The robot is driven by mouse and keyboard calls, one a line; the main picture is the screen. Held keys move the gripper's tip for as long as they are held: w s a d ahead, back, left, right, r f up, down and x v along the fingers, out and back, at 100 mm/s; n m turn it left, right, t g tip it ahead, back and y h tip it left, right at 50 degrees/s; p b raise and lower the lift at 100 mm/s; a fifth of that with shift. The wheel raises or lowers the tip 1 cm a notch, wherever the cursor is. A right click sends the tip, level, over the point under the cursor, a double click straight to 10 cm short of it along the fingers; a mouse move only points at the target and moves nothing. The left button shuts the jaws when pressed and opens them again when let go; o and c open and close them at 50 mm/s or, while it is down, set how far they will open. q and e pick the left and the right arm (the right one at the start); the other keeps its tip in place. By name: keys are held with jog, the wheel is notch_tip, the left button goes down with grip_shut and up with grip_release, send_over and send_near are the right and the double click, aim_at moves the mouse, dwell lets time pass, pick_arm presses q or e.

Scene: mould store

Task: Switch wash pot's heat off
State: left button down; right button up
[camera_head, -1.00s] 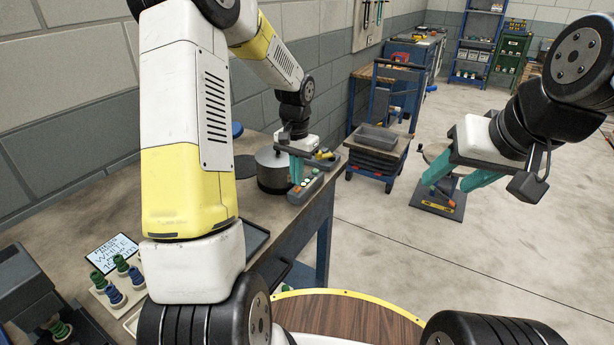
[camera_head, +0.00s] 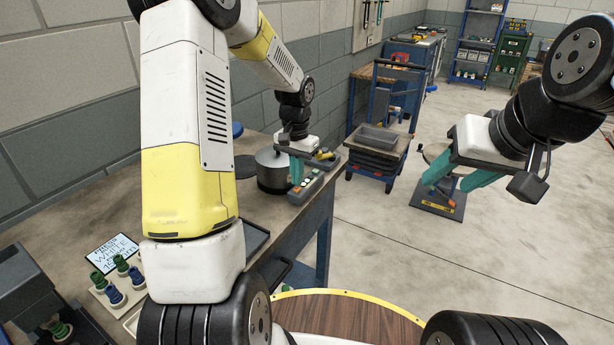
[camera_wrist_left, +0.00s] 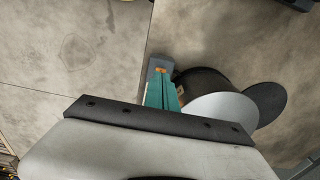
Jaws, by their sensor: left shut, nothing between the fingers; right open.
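The wash pot (camera_head: 272,172) is a grey metal pot with a lid, standing on the workbench against the wall. A grey control box (camera_head: 304,190) with small coloured buttons lies along its right side. My left gripper (camera_head: 297,182), with teal fingers, is shut and empty, its tips pointing down over the control box. In the left wrist view the shut fingers (camera_wrist_left: 160,82) overlap the box (camera_wrist_left: 158,66), beside the round pot lid (camera_wrist_left: 222,114). Contact cannot be told, and the fingers hide part of the box. My right gripper (camera_head: 446,184) is open and empty, out over the floor.
A white label card (camera_head: 112,254) and green and blue knobbed pieces (camera_head: 122,272) are at the near left of the bench (camera_head: 215,215). A cart with a grey tray (camera_head: 378,138) stands beyond the bench. A dark stand (camera_head: 438,205) is on the floor right. Open floor lies between.

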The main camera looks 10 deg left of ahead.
pick_arm(q)
jog(key=shift+f, duration=0.8)
dwell(0.4)
notch_tip(320, 180, up, 10)
dwell(1.0)
jog(key=shift+r, duration=0.15)
jog(key=s+d+r+n+t+h, duration=0.1)
jog(key=s+r+t, duration=0.2)
jog(key=s, duration=0.9)
jog(key=s+d+r+n+t+h, duration=0.1)
jog(key=s+r+n+t, duration=0.1)
jog(key=s+r, duration=0.6)
jog(key=s+t, duration=0.1)
jog(key=s, duration=0.3)
jog(key=shift+s+r, duration=0.15)
jog(key=shift+r, duration=0.25)
